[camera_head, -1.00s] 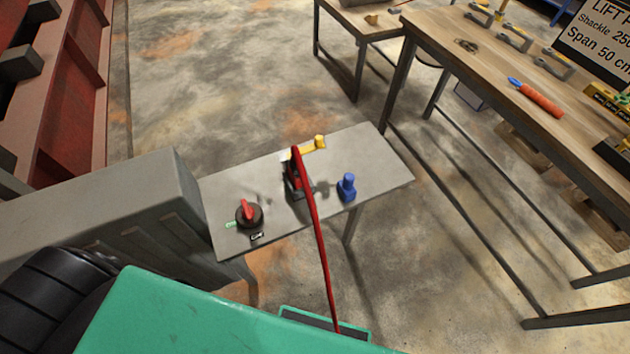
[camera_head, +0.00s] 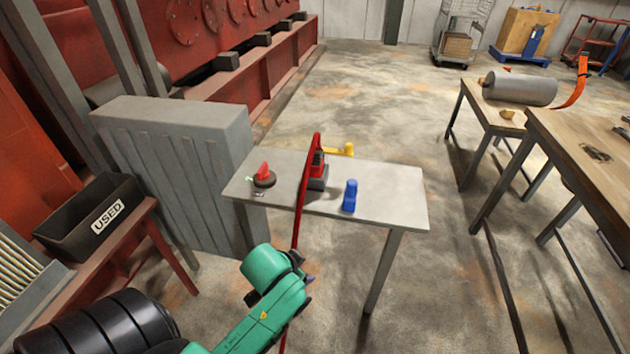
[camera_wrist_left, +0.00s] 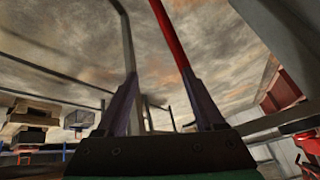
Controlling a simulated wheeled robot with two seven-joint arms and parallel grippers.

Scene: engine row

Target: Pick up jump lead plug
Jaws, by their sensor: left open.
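The jump lead plug appears to be the red and black piece (camera_head: 316,172) on the grey table (camera_head: 385,203). A red lead (camera_head: 302,205) rises from it in an arch and hangs down past the table's front edge. My left gripper (camera_head: 309,280) is below and in front of the table, beside the hanging lead and apart from the plug. In the left wrist view its two fingers (camera_wrist_left: 163,100) stand apart with no plug between them. The red lead (camera_wrist_left: 171,38) runs near the right finger; I cannot tell whether they touch. My right gripper is out of view.
On the grey table are a red-handled rotary switch (camera_head: 264,176), a blue piece (camera_head: 350,195) and a yellow piece (camera_head: 341,150). A grey ribbed cabinet (camera_head: 180,150) adjoins its left side. A black "USED" bin (camera_head: 92,216) is at left. Wooden workbenches (camera_head: 585,160) stand at right, with clear floor between.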

